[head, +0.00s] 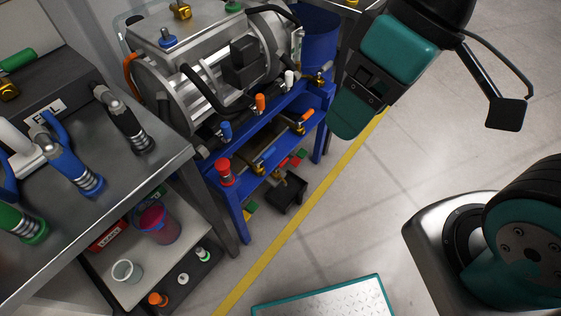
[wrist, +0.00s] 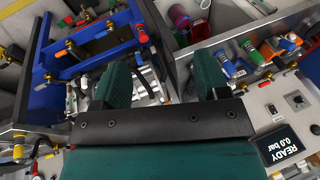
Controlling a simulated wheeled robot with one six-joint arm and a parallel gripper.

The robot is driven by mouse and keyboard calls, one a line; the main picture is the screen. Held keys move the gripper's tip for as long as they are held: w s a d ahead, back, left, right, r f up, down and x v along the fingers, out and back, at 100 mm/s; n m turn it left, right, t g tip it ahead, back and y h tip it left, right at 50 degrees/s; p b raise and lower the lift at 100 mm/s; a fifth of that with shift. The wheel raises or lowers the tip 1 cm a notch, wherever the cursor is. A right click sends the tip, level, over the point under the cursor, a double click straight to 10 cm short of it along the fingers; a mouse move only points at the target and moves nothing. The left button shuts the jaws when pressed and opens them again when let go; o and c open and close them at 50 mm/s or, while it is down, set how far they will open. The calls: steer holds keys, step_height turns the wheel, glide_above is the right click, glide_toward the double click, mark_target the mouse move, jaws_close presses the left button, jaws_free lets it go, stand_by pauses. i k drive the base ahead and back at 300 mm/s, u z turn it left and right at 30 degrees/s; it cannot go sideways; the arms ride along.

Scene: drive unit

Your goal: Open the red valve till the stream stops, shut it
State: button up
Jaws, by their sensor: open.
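A red knob (head: 224,169) stands on the near left end of the blue rack, beside the steel bench. It also shows in the wrist view (wrist: 142,34), beyond my fingers. Small red handles (head: 298,156) sit lower in the rack; I cannot tell from here which of these is the red valve. No stream of liquid is visible. My gripper (head: 372,82) is at the upper right, above the floor and the rack's right side, apart from the red parts. Its teal fingers stand wide apart and empty in the wrist view (wrist: 164,78).
The blue rack (head: 240,220) carries a metal drive unit (head: 205,60) with hoses and blue and orange handles. A steel bench (head: 90,225) with coloured hose couplings stands at left. A black tray (head: 287,194) sits under the rack. The floor right of the yellow line is mostly clear.

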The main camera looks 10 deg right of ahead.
mark_target(282, 164)
steer(key=k, duration=1.2)
steer(key=z, duration=1.1)
steer(key=i, duration=1.55)
steer(key=u, duration=0.9)
steer(key=i, duration=0.35)
steer(key=u, duration=0.35)
